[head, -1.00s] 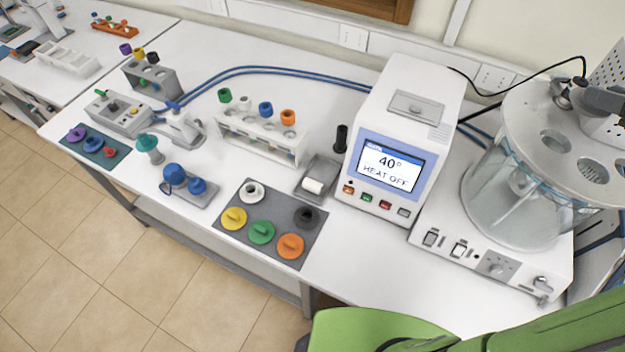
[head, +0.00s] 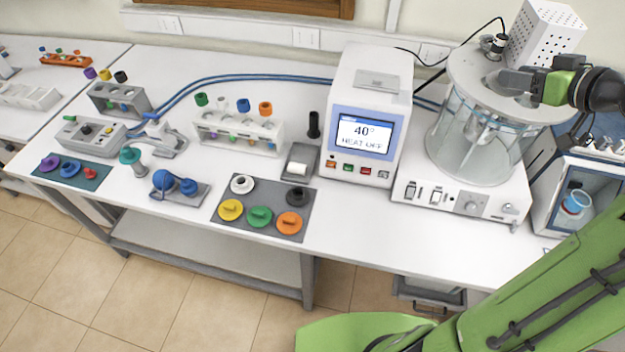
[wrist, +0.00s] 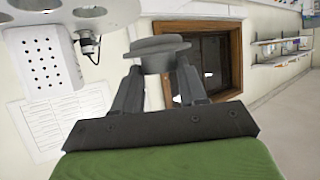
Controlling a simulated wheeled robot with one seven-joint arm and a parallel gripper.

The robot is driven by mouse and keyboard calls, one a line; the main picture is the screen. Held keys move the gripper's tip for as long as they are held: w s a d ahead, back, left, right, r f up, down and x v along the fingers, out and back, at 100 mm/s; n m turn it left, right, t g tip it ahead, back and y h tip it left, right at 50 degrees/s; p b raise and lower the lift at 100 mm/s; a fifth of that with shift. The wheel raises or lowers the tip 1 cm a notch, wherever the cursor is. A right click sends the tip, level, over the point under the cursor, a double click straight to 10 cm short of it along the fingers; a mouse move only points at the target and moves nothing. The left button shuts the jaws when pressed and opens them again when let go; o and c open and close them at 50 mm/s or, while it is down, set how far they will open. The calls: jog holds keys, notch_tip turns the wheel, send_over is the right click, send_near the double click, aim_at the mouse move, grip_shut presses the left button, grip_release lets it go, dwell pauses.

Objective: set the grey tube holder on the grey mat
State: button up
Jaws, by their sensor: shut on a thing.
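My gripper (wrist: 157,80) is shut on the grey tube holder (wrist: 160,52), a round, flanged disc at its fingertips in the wrist view. In the head view my gripper (head: 518,80) appears in front of the glass bath's lid at the upper right; the holder is small and hard to separate from the fingers there. The grey mat (head: 268,193) lies on the bench at centre, left of my gripper. White, yellow, green, orange and black holders stand on it, with bare mat between the white and black ones.
The glass bath (head: 470,145) stands below my gripper. The white heater unit (head: 372,115) with its screen stands between bath and mat. A small grey tray (head: 300,160) and white tube rack (head: 240,135) stand behind the mat. Clear bench lies right of the mat.

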jog(key=a+f+m+h, duration=0.1)
jog(key=a+f, duration=0.7)
jog(key=f, duration=0.4)
jog(key=w+a+f+m+h, duration=0.1)
jog(key=a+f, duration=0.7)
jog(key=f, duration=0.5)
jog(key=w+a+f+m+h, duration=0.1)
jog(key=a+f+h, duration=0.1)
jog(key=a+f, duration=0.6)
notch_tip(320, 180, down, 4)
jog(key=shift+w+f, duration=0.2)
jog(key=shift+w, duration=0.05)
